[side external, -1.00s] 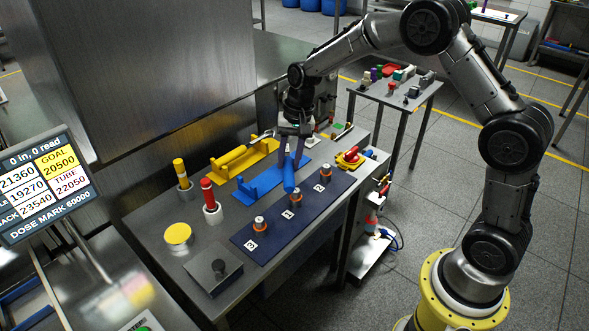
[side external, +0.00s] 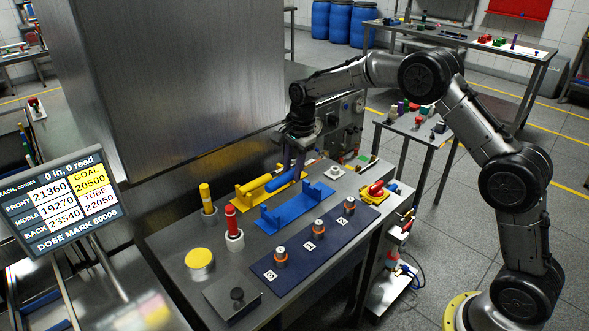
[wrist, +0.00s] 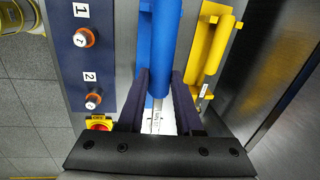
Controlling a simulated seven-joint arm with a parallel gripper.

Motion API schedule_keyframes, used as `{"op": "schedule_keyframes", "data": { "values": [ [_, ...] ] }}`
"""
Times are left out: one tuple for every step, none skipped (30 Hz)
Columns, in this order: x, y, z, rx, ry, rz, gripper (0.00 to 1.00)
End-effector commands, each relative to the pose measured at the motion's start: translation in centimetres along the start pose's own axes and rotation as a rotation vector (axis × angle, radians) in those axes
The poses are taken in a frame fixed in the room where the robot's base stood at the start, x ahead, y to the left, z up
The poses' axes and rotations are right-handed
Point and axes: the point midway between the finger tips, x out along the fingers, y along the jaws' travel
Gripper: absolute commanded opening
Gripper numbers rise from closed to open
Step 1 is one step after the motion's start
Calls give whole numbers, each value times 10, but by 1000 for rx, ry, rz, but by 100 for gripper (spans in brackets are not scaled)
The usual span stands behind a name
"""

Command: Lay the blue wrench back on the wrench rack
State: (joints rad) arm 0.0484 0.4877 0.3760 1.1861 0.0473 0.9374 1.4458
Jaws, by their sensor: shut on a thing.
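The blue wrench (side external: 284,181) has a thick blue handle and a pale labelled shaft (wrist: 157,119). My gripper (side external: 298,163) is shut on it near the shaft end. In the wrist view the two dark fingers (wrist: 162,102) stand either side of it. The blue wrench rack (side external: 297,207) is a blue plate with upright supports on the bench. The handle lies roughly parallel to the rack and appears a little above it, apart from it. In the wrist view the handle covers much of the rack (wrist: 147,8). The wrench's jaw end is hidden.
A yellow wrench (side external: 252,184) lies on its yellow rack (side external: 240,193) close beside, behind the blue rack. A dark blue mat (side external: 300,259) with several numbered, orange-ringed pieces lies in front. Red (side external: 231,221) and yellow (side external: 205,196) cylinders stand at left. A yellow-red switch (side external: 374,191) is at right.

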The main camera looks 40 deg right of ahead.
Motion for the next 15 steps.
{"op": "schedule_keyframes", "data": {
  "values": [
    [-1,-1,0,0,0,-3,0],
    [-1,-1,0,0,0,-3,0],
    [0,0,0,0,0,-3,0],
    [0,0,0,0,0,-3,0],
    [2,0,0,0,0,-2,0],
    [4,0,0,0,0,-2,0],
    [6,1,0,0,0,-1,0],
    [8,1,0,0,0,-1,0],
    [12,2,0,0,0,-1,0],
    [14,2,0,0,0,-1,0],
    [18,3,0,0,0,0,0],
    [22,4,0,0,0,1,0],
    [26,4,0,0,0,0,0],
    [29,5,0,0,0,0,0],
    [33,5,0,0,0,0,0]
  ]
}}
